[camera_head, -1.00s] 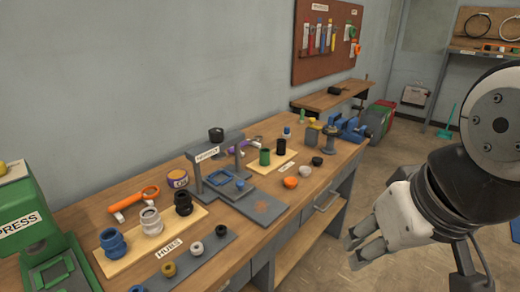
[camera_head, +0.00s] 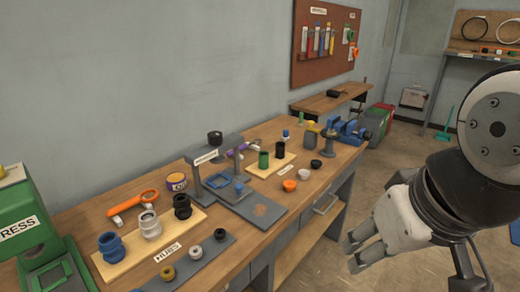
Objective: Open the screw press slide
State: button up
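A grey gate-shaped press frame (camera_head: 197,178) stands on the bench, with a black knob (camera_head: 215,138) on top and a label on its crossbar too small to read. A blue square frame (camera_head: 219,181) sits under the crossbar, and a flat grey plate (camera_head: 264,208) extends from it toward the bench's front edge. A green machine (camera_head: 30,232) labelled PRESS is cut off at the left edge; which one is the screw press I cannot tell for sure. My gripper (camera_head: 352,253) is empty, its fingers apart, in front of the bench at the right, away from both.
A wooden board (camera_head: 127,262) with several hubs and a grey strip (camera_head: 199,267) with rings lie left of the grey frame. An orange bowl (camera_head: 289,185), a white cup (camera_head: 304,174) and a blue vise (camera_head: 345,130) are to its right. Floor around my gripper is clear.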

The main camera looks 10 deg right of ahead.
aim_at(232, 191)
jog(key=i+j+u, duration=0.25)
jog(key=i, duration=0.7)
jog(key=l, duration=0.1)
